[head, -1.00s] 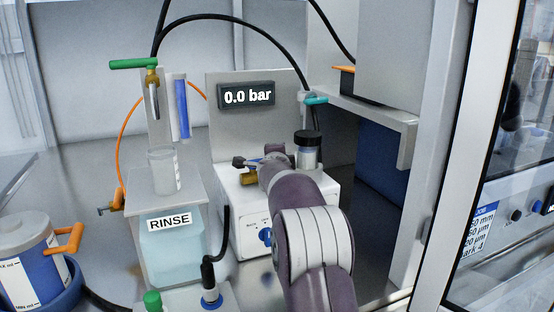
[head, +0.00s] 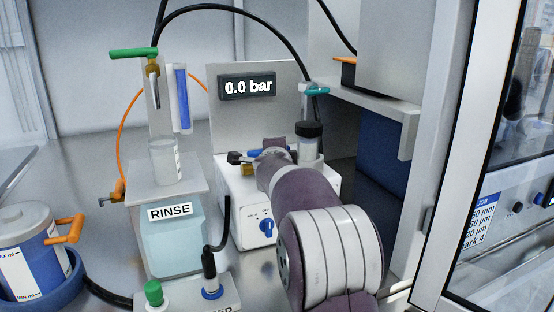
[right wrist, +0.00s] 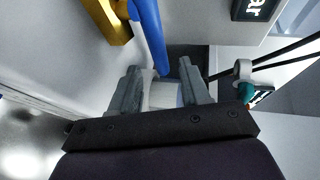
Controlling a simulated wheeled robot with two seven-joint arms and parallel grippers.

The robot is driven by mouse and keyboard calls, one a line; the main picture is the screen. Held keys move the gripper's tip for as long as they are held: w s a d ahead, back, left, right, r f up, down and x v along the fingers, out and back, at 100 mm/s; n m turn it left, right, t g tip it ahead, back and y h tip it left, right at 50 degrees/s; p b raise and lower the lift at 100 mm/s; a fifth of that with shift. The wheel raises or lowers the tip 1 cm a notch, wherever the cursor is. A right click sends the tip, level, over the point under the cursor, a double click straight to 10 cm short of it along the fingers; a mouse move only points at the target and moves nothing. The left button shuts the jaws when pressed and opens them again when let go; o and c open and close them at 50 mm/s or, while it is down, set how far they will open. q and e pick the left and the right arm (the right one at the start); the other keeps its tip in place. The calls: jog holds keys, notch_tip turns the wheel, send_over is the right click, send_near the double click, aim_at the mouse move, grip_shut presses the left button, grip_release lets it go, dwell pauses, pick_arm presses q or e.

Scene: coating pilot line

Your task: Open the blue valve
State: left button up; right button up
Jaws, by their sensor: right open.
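The blue-handled valve shows in the head view as a blue lever (head: 256,153) with a brass body (head: 247,170), on top of the white box below the gauge. In the right wrist view the blue lever (right wrist: 149,38) runs down from the top beside the brass body (right wrist: 107,20). My right gripper (right wrist: 160,82) is open, and the lever's near end lies in front of its fingertips, close to the gap. I cannot tell whether they touch. In the head view my right arm hides most of that gripper. My left gripper is not in view.
The gauge (head: 247,86) reads 0.0 bar. A black-capped bottle (head: 309,142) stands right of the valve, under a teal-handled valve (head: 317,90). A RINSE tank (head: 172,235) stands left. A green-handled valve (head: 133,53) is behind it. A shelf (head: 370,105) juts out at right.

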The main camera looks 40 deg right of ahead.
jog(key=v, duration=0.5)
jog(key=shift+s+a, duration=0.2)
jog(key=shift+s, duration=0.1)
